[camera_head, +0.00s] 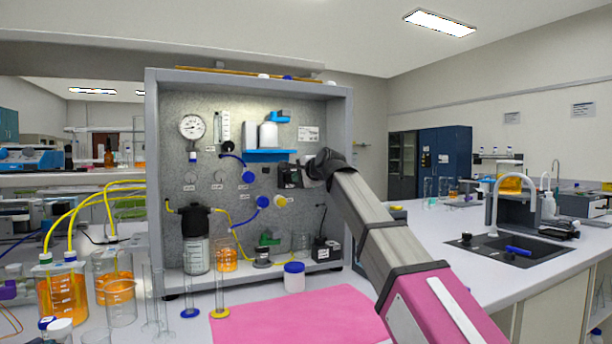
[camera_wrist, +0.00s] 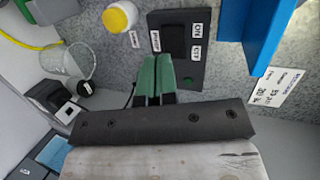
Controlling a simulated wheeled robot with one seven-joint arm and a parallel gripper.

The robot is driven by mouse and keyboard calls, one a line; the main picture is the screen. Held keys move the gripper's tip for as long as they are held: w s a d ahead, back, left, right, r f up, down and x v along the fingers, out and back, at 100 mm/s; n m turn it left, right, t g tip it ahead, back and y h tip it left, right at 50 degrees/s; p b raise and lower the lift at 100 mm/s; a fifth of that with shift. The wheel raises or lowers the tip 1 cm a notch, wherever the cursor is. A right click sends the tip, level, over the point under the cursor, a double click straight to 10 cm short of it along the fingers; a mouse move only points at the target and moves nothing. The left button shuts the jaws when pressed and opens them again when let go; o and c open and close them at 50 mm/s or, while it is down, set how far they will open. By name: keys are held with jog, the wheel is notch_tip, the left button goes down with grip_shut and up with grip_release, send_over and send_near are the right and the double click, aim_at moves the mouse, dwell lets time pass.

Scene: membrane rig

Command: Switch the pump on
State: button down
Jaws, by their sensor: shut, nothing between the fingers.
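The dark switch plate (camera_head: 290,176) is on the grey panel of the rig, below the blue shelf. In the wrist view the plate (camera_wrist: 189,72) carries a black switch (camera_wrist: 174,40) with white ON and OFF labels beside it. My gripper (camera_wrist: 157,57) is shut and empty, its two green fingers side by side. The fingertips overlap the lower edge of the plate, close to the switch; I cannot tell whether they touch it. The switch's tilt is not clear. In the head view my wrist covers the right side of the plate.
A yellow knob (camera_wrist: 118,16) and the blue shelf (camera_wrist: 266,35) flank the plate. A glass beaker (camera_head: 301,242) and a black box (camera_head: 327,249) stand at the rig's bottom right. A pink mat (camera_head: 300,315) and a blue-lidded jar (camera_head: 294,278) are in front.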

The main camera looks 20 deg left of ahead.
aim_at(286, 179)
jog(key=w+a, duration=0.1)
jog(key=a, duration=0.1)
jog(key=w+a, duration=0.2)
jog(key=shift+f, duration=0.15)
jog(key=shift+a, duration=0.1)
jog(key=shift+s, duration=0.1)
